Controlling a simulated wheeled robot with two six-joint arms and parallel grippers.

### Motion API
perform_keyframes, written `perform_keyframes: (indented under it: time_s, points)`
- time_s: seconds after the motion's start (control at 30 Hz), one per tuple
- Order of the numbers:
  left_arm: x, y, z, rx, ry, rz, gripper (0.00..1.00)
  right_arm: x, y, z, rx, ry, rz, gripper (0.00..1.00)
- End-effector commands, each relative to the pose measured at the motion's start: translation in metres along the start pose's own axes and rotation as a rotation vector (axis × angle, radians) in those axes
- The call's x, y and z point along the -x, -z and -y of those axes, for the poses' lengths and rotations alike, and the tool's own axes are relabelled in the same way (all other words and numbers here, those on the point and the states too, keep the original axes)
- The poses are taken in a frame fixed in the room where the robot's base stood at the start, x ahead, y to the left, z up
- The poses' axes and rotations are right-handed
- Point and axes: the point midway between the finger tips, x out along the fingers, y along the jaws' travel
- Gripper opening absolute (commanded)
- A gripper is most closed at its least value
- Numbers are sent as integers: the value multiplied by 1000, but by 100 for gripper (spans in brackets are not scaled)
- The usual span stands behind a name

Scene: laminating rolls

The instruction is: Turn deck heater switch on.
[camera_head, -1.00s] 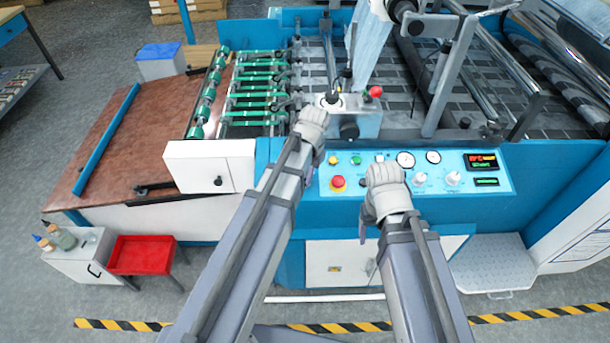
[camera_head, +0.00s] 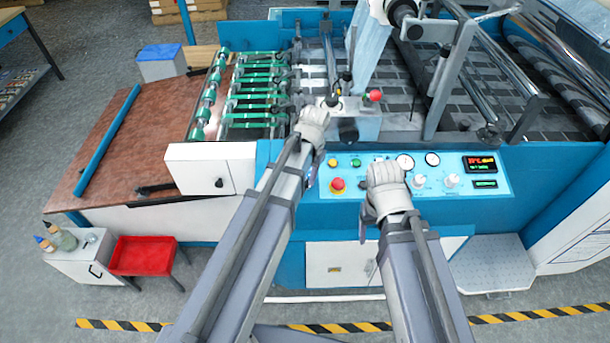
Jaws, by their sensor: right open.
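The blue control panel (camera_head: 474,192) on the machine's front carries several buttons, dials and knobs. A red button (camera_head: 338,184) is at its left, with yellow and green buttons above. Two round gauges sit at the top middle, and white knobs (camera_head: 452,181) sit right of my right gripper. I cannot tell which control is the deck heater switch; part of the panel is hidden behind my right gripper. My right gripper (camera_head: 384,178) is open in front of the panel's middle. My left gripper (camera_head: 312,122) is at the panel's upper left edge; its fingers do not show clearly.
A red display (camera_head: 480,163) is lit at the panel's right. A red knob (camera_head: 375,96) stands above the panel. The laminating deck with green rollers (camera_head: 255,95) lies behind.

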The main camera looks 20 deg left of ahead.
Motion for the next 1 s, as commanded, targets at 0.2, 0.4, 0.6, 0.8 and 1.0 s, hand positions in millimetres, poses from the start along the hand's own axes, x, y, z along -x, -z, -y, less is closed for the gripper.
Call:
perform_keyframes:
  time_s: [0.2, 0.4, 0.6, 0.8, 1.0]
  points:
    - [34, 0, 1, 0, 0, 0, 42, 33, -2, -3, 1, 0, 0, 70]
    - [58, 0, 1, 0, 0, 1, 42, 58, -3, -6, 0, 0, 0, 70]
    - [66, 0, 1, 0, 0, 1, 42, 65, -4, -6, -2, 1, 0, 70]
    - [64, 0, 1, 0, 0, 1, 42, 64, -4, -6, -2, 1, 0, 70]
    - [51, -23, -30, -20, -5, 8, 42, 48, -3, -4, -2, 1, 0, 70]
